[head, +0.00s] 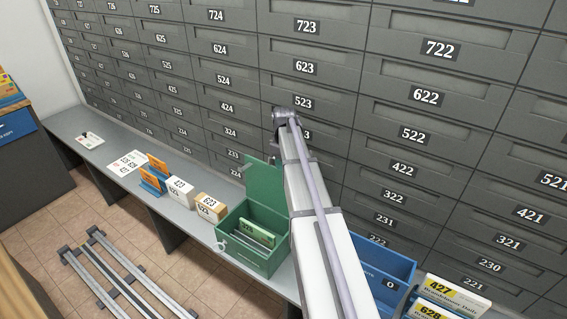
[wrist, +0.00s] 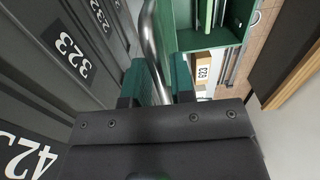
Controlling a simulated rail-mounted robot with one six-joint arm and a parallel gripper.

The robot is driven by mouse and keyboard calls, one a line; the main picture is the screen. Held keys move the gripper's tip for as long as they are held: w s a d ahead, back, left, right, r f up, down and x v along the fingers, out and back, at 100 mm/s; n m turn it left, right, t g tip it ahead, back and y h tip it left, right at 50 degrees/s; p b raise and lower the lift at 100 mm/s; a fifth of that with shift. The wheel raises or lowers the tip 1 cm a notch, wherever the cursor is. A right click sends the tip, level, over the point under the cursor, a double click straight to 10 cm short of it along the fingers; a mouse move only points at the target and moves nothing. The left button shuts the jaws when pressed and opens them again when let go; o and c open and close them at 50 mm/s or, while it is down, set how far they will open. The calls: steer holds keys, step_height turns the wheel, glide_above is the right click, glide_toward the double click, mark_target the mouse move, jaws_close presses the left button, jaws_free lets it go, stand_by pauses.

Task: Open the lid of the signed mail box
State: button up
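The green mail box (head: 256,252) stands on the grey shelf with green mail inside. Its lid (head: 265,184) is up, about upright at the back. In the wrist view the box's open interior shows at the top (wrist: 236,38). My gripper (wrist: 157,84) has its two dark green fingers apart. A curved metal rod (wrist: 152,38) shows between them; I cannot tell whether they touch it. In the head view my arm rises in front of the box's right side and hides the gripper.
Grey numbered mailboxes (head: 427,95) fill the wall behind. Cartons (head: 211,206), an orange and blue holder (head: 153,180) and papers (head: 127,162) lie left of the box. A blue bin (head: 385,262) and yellow-labelled mail (head: 452,290) are to the right.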

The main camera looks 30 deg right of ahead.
steer(key=shift+o, duration=0.8)
step_height(320, 180, up, 11)
steer(key=p, duration=1)
steer(key=shift+p, duration=0.4)
steer(key=shift+d+f, duration=0.1)
